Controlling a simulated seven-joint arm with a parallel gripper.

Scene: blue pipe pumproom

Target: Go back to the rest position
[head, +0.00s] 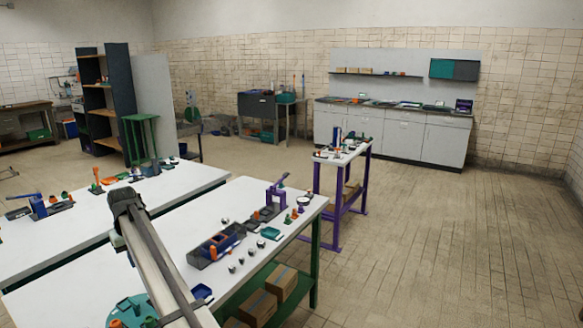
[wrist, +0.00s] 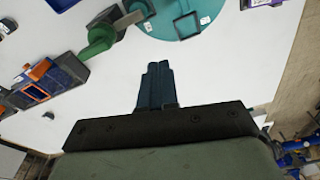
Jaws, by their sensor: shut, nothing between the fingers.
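My gripper (wrist: 158,80) shows in the wrist view with its two dark fingers together and nothing between them. It is above a white table (wrist: 235,75) and apart from the things on it. Beyond the fingertips lies a round teal plate (wrist: 158,27) with a dark block (wrist: 187,25) on it. A green round-ended part (wrist: 101,38) lies to the left of the plate. In the head view, my arm crosses the near table; I cannot make out the gripper there.
On the near white table (head: 165,225) stand a grey tray (head: 215,245), a purple clamp-like device (head: 276,190) and several small parts. The teal plate also shows at its front edge (head: 120,308). A purple-legged stand (head: 335,215) is beyond. Floor at right (head: 450,250) is clear.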

